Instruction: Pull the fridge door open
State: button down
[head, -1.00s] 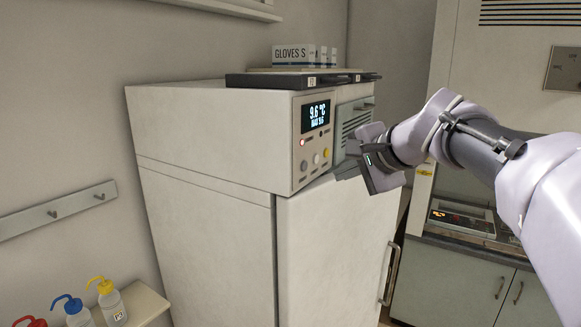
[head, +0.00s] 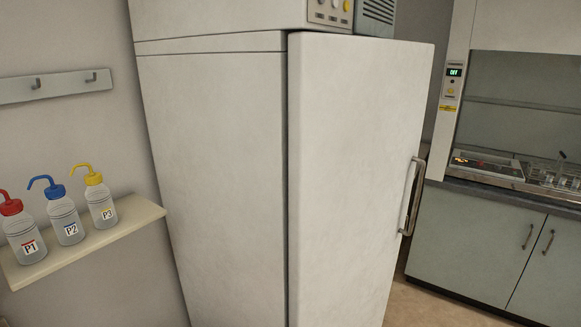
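The fridge is a tall white cabinet, its plain side panel (head: 215,170) facing left. The fridge door (head: 350,170) is the white panel to the right of a dark vertical seam, and it looks shut. A metal bar handle (head: 411,197) stands upright near the door's right edge. Nothing is touching the handle. My gripper and arm are out of view now, so I cannot see whether the gripper is open or shut.
A small shelf (head: 140,214) at the left holds wash bottles with red (head: 22,232), blue (head: 64,216) and yellow (head: 100,202) caps. A hook rail (head: 55,86) is on the wall above. Grey cupboards (head: 490,235) with a worktop stand at the right. Some floor (head: 420,300) shows between.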

aim_at(357, 104)
jog(key=i+l, duration=0.6)
jog(key=i, duration=0.2)
jog(key=l+z, duration=0.05)
